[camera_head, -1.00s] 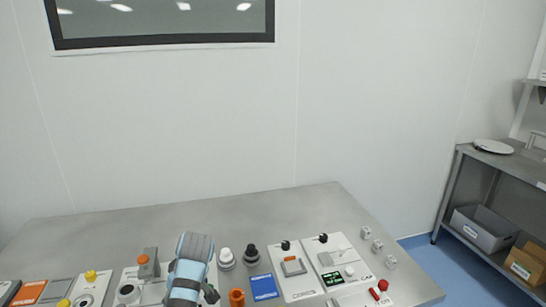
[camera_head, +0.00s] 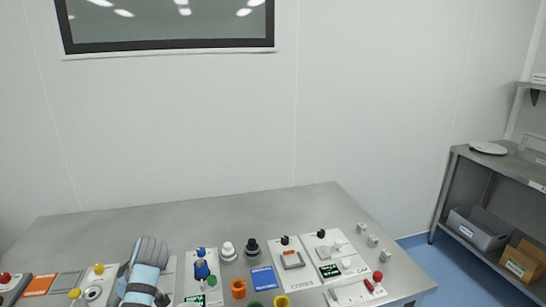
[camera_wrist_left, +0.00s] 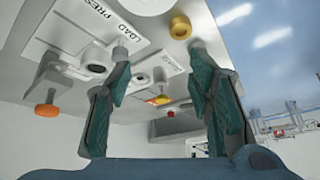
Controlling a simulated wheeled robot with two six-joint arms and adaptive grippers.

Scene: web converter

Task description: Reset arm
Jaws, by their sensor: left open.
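My left gripper (camera_wrist_left: 160,62) shows in the left wrist view with its two teal-padded fingers spread apart and nothing between them. The wrist picture is upside down, with the control panels along its top. A panel marked LOAD PRESS (camera_wrist_left: 95,28) is near the fingers; I cannot tell whether they touch anything. In the head view a blue and grey part of my left arm (camera_head: 147,268) stands over the left-middle of the bench and hides part of the panels. My right gripper is not in view.
A grey bench (camera_head: 300,200) carries several control panels along its front, including a blue-knobbed box (camera_head: 202,270), an orange ring (camera_head: 238,289) and a red-knobbed panel (camera_head: 352,292). The bench's back strip is clear. A shelf with bins (camera_head: 480,228) stands at the right.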

